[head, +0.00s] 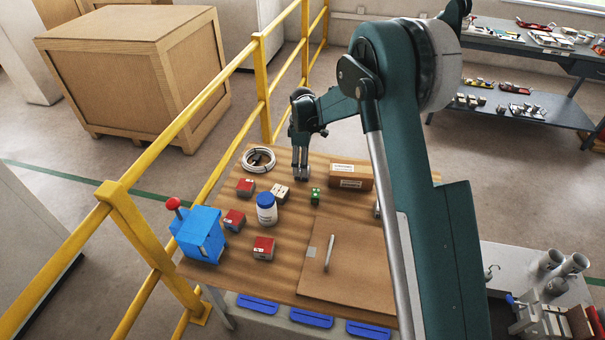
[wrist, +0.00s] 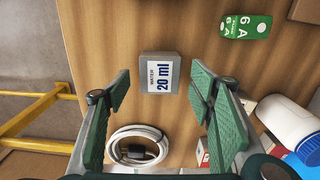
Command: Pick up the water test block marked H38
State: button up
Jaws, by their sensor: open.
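A grey block (wrist: 156,58) with a white label reading "WATER 20 ml" lies on the wooden table, near the centre of the wrist view. No H38 mark is readable on the face I see. My gripper (wrist: 158,84) is open and empty, pointing down, with its green-padded fingers to the left and right of the block and apart from it. In the head view my gripper (head: 301,168) is low over the far part of the table. The block is mostly hidden there by the fingers.
A green block marked "6 A" (wrist: 246,27) lies right of the grey one. A white cable coil (wrist: 124,148) and a white bottle with blue cap (head: 267,210) are close. Red-topped blocks (head: 263,248), a cardboard box (head: 350,176) and a yellow railing (head: 150,225) surround the area.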

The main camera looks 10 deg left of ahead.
jog(key=shift+f+b, duration=0.55)
jog(key=shift+f, duration=1.55)
jog(key=shift+c, duration=0.5)
jog(key=c, duration=1.1)
